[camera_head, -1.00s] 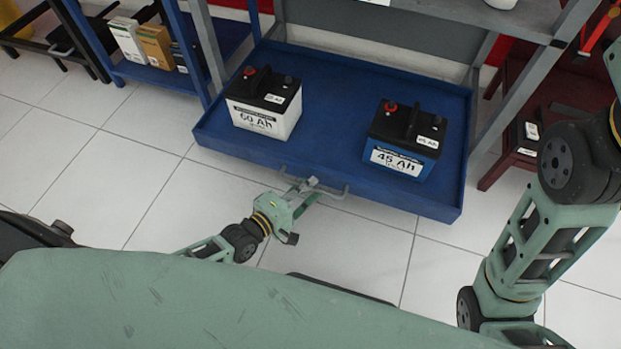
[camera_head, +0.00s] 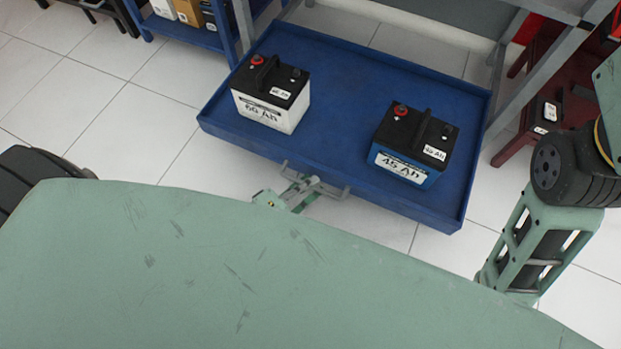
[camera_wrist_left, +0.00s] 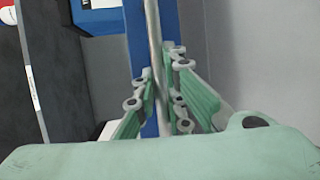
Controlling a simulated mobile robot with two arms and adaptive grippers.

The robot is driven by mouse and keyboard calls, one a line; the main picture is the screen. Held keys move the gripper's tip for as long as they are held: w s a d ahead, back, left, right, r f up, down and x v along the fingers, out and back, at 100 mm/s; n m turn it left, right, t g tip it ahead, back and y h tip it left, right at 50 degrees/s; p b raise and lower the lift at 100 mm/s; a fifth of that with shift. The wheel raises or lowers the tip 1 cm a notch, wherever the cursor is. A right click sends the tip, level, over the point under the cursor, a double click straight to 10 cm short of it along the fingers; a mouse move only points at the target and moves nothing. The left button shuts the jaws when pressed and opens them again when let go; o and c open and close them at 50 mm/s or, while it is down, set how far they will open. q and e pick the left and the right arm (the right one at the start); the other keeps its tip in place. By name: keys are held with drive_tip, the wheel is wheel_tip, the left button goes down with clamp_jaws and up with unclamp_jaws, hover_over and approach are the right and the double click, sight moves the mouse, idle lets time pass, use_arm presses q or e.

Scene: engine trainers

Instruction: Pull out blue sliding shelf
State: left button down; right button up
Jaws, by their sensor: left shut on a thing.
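The blue sliding shelf (camera_head: 335,150) stands out in front of the grey rack, with bare floor showing behind its back edge. A metal bar handle (camera_head: 335,191) runs along its front edge. My left gripper (camera_head: 305,188) is shut on the handle near its left part. In the left wrist view the handle bar (camera_wrist_left: 155,60) runs between the green fingers. My right arm (camera_head: 545,235) is at the right of the head view, and its gripper is out of frame.
A white 60 Ah battery (camera_head: 270,95) and a blue 45 Ah battery (camera_head: 412,148) stand upright on the shelf. A dark red stand (camera_head: 520,140) is close at right. Another blue rack (camera_head: 190,32) with boxes is at upper left. White tiled floor (camera_head: 120,110) is clear at left.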

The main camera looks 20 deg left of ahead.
use_arm(q)
drive_tip(key=c, duration=1.8)
unclamp_jaws()
